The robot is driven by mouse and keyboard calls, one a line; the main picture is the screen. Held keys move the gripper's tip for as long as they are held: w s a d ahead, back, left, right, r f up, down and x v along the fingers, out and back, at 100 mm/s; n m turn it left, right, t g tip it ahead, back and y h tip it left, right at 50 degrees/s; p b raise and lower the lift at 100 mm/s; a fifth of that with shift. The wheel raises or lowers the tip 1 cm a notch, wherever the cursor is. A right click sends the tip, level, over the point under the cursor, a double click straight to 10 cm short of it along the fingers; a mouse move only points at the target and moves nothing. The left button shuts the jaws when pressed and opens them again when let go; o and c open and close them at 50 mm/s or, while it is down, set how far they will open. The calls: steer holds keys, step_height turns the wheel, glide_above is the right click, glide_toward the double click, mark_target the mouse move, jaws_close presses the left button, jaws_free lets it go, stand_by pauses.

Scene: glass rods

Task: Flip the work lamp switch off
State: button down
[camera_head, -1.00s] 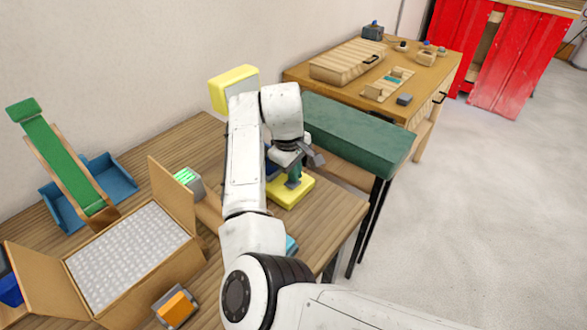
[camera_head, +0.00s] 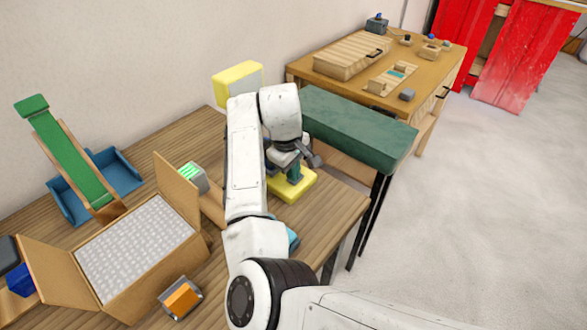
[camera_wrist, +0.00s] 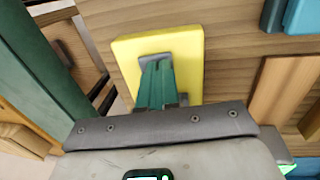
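The work lamp seems to be the yellow piece: its yellow head (camera_head: 238,80) stands near the wall, and its yellow base (camera_head: 305,186) lies on the wooden table. The base also shows in the wrist view (camera_wrist: 190,55). My gripper (camera_head: 295,176) points down over the base; its green fingers (camera_wrist: 156,62) lie close together with no gap. A small grey part sits at their tips, perhaps the switch; whether they touch it I cannot tell. My arm hides the lamp's post.
An open cardboard box (camera_head: 195,243), a blue tray with a green ramp (camera_head: 120,168) and an orange block (camera_head: 182,298) are on the left. A green-topped bench (camera_head: 360,128) stands right of the lamp, with a wooden workbench (camera_head: 440,58) behind. The floor at right is clear.

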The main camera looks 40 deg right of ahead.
steer(key=shift+a+r+p, duration=0.1)
steer(key=shift+r+p, duration=0.3)
steer(key=shift+r, duration=0.1)
step_height(320, 180, up, 13)
steer(key=a+p, duration=0.1)
steer(key=shift+s+a+p, duration=0.3)
steer(key=shift+a+p, duration=0.1)
steer(key=shift+f, duration=0.1)
